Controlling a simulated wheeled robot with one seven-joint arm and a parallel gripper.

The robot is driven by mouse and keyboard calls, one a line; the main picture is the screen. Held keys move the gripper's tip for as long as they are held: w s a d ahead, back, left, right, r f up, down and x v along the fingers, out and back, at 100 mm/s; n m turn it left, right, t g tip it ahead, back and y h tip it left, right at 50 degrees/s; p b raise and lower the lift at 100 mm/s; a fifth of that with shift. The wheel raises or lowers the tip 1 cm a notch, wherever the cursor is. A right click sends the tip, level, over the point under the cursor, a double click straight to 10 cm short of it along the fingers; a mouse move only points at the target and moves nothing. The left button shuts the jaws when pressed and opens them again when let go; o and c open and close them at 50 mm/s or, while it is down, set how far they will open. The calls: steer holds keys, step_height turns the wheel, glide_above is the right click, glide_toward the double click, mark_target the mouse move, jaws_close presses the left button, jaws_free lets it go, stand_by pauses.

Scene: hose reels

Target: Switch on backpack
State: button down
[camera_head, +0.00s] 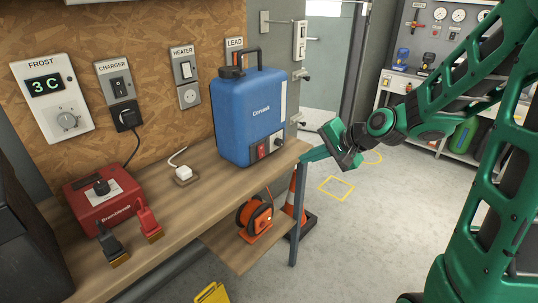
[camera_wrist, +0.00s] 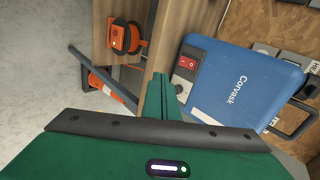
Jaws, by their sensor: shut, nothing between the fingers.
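The blue backpack (camera_head: 250,110) stands upright on the wooden bench, with a dark handle on top. Its red rocker switch (camera_head: 262,151) sits low on the front, beside a dark round knob (camera_head: 278,141). In the wrist view the backpack (camera_wrist: 235,88) appears turned, right of the fingers, with the red switch (camera_wrist: 187,63) facing the camera. Which side of the switch is pressed is too small to tell. My green gripper (camera_head: 306,157) is shut and empty, to the right of the backpack near the bench's end, apart from the switch. Its fingers (camera_wrist: 163,90) also show in the wrist view.
A white plug (camera_head: 184,173) and a red charger box (camera_head: 103,194) with clamps are left on the bench (camera_head: 160,240). Wall switches hang behind. An orange reel (camera_head: 254,216) sits on the lower shelf, near a traffic cone (camera_head: 296,200). Open floor lies right of the bench.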

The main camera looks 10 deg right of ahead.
steer(key=shift+w+a+r+m+t+y, duration=0.15)
steer(key=shift+w+a+r+m+y, duration=0.1)
steer(key=shift+w+a, duration=0.3)
steer(key=shift+w+a+r+m+t+y, duration=0.15)
steer(key=shift+w+a+r+m+y, duration=0.15)
steer(key=shift+w, duration=0.3)
steer(key=shift+a+f, duration=0.1)
steer(key=shift+f, duration=0.05)
glide_toward(263, 155)
step_height(263, 155, down, 3)
steer(key=w+a, duration=0.2)
steer(key=w, duration=0.1)
steer(key=shift+a+f, duration=0.15)
steer(key=shift+a, duration=0.1)
steer(key=shift+w+a, duration=0.3)
steer(key=shift+w, duration=0.1)
steer(key=shift+w+f, duration=0.1)
